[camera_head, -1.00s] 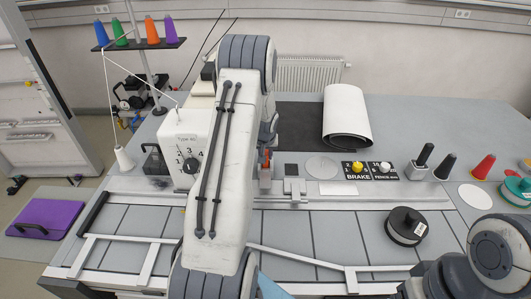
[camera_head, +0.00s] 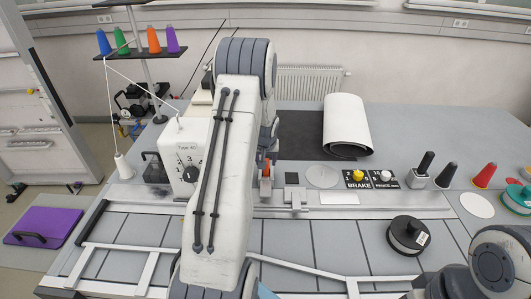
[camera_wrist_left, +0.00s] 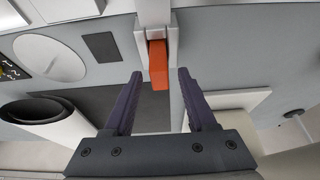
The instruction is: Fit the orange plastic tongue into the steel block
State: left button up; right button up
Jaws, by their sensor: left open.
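The orange tongue (camera_head: 265,170) stands in a grey metal holder (camera_head: 265,186) on the bench, just right of my left arm in the head view. In the left wrist view the tongue (camera_wrist_left: 158,64) projects from a silver, slotted metal piece, probably the steel block (camera_wrist_left: 156,38). I cannot tell how deep the tongue sits. My left gripper (camera_wrist_left: 160,74) is open, its dark fingertips on either side of the tongue's end with gaps to both. In the head view my own arm largely hides that gripper. My right gripper is out of view.
A metal rail (camera_head: 350,212) crosses the bench. A small grey piece with a dark square (camera_head: 292,178) is right of the tongue. Brake and fence knobs, several cones and a black round reel (camera_head: 408,235) lie further right. A rolled white sheet (camera_head: 346,125) lies behind.

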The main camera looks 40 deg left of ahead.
pick_arm(q)
jog(key=b+v, duration=0.2)
jog(key=v, duration=0.8)
